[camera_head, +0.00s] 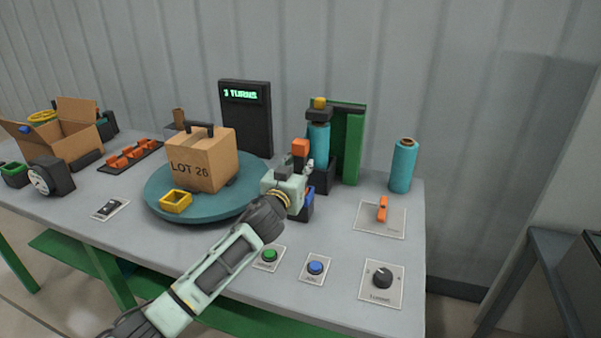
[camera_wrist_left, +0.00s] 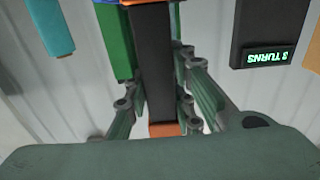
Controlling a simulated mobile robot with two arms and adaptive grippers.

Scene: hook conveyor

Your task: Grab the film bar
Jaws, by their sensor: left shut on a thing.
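The film bar, a black bar with an orange end (camera_head: 300,147), stands upright in front of the teal film roll (camera_head: 319,140) by the green mast (camera_head: 354,148). My left gripper (camera_head: 306,172) reaches it from the front and hides part of it. In the left wrist view, which looks upside down, the black bar (camera_wrist_left: 152,60) runs between the two green-grey fingers (camera_wrist_left: 155,98). The fingers are shut on it, and its orange end (camera_wrist_left: 165,130) shows nearest the palm. My right gripper is not in view.
A teal turntable (camera_head: 160,203) carries a LOT 26 carton (camera_head: 201,163) and a yellow open block (camera_head: 176,201), left of my arm. Green (camera_head: 269,256) and blue (camera_head: 315,267) buttons and a black knob (camera_head: 381,276) sit at the front. A spare teal roll (camera_head: 403,166) stands right.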

